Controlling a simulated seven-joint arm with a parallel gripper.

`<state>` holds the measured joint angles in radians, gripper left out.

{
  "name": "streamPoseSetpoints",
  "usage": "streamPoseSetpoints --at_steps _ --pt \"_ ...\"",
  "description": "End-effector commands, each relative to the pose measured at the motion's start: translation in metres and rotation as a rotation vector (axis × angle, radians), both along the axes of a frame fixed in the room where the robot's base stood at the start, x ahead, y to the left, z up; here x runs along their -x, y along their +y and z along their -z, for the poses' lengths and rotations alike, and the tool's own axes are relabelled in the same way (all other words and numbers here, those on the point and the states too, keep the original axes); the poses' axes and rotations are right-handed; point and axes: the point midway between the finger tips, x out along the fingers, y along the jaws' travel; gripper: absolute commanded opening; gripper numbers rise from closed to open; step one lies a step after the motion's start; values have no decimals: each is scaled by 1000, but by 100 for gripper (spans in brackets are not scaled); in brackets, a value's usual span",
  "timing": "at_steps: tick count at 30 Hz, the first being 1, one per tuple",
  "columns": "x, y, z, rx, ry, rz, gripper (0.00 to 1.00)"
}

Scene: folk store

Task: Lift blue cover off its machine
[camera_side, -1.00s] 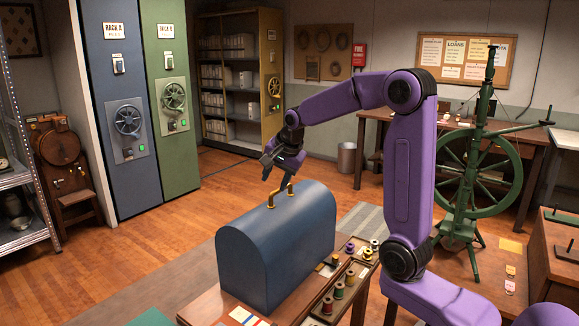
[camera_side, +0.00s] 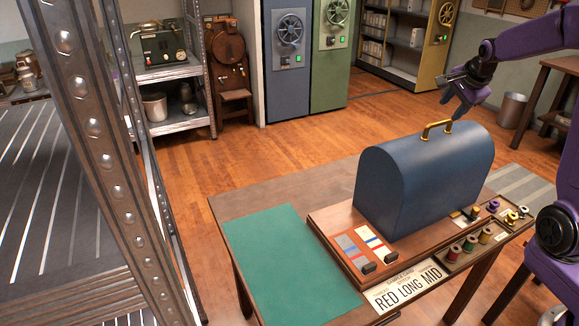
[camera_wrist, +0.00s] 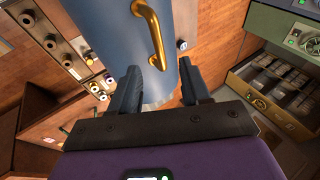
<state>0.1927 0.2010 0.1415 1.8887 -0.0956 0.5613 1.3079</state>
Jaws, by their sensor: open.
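The blue cover (camera_side: 425,180) is a domed box with a brass handle (camera_side: 437,124) on top. It sits upright on a wooden base (camera_side: 330,226) on the table. No machine shows; the cover hides whatever is under it. My gripper (camera_side: 456,98) is open and empty, a little above the handle and apart from it. In the wrist view, the handle (camera_wrist: 152,30) lies ahead of my fingers (camera_wrist: 159,70), its lower end near the gap between them. The cover (camera_wrist: 115,35) fills the upper middle of that view.
Thread spools (camera_side: 471,243) stand in a tray at the cover's right. A green mat (camera_side: 275,262) lies at the left of the table. A metal shelf (camera_side: 110,150) stands at the left.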

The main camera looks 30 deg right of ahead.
Motion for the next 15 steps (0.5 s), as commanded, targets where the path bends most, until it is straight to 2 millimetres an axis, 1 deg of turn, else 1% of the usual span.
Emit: streamPoseSetpoints --at_steps 1,15 --pt "-2 -1 5 -1 3 0 47" --pt "-21 -11 39 -1 2 -1 47"
